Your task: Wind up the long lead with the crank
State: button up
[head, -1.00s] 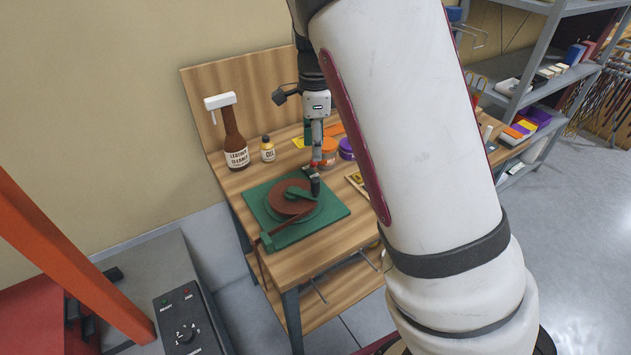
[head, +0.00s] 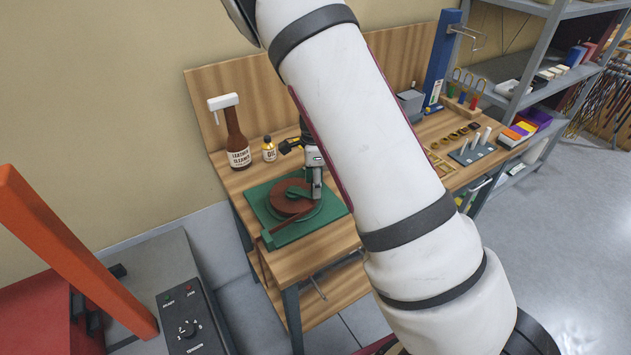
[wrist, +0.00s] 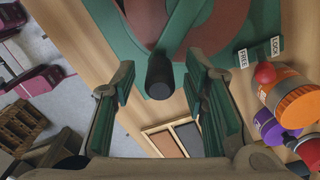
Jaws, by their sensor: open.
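The winder is a green square base (head: 328,222) on the wooden bench, with a brown coil of lead (head: 282,205) on its round reel. A brown strip of lead runs from the reel to a green block (head: 267,240) at the front left corner. The green crank arm (wrist: 185,25) ends in a dark upright knob (wrist: 160,75). My gripper (head: 316,194) is over the right side of the reel. In the wrist view its green-padded fingers (wrist: 160,108) are open, with the knob between and slightly ahead of them. The head view hides the knob.
A red-tipped lever (wrist: 265,73) sits by FREE and LOCK labels. An orange jar (wrist: 288,97) and purple jar (wrist: 270,127) stand beside it. A leather cleaner bottle (head: 236,145) and oil bottle (head: 269,150) stand behind the winder.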

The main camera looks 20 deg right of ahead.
grip_shut()
jog(key=shift+a, duration=0.1)
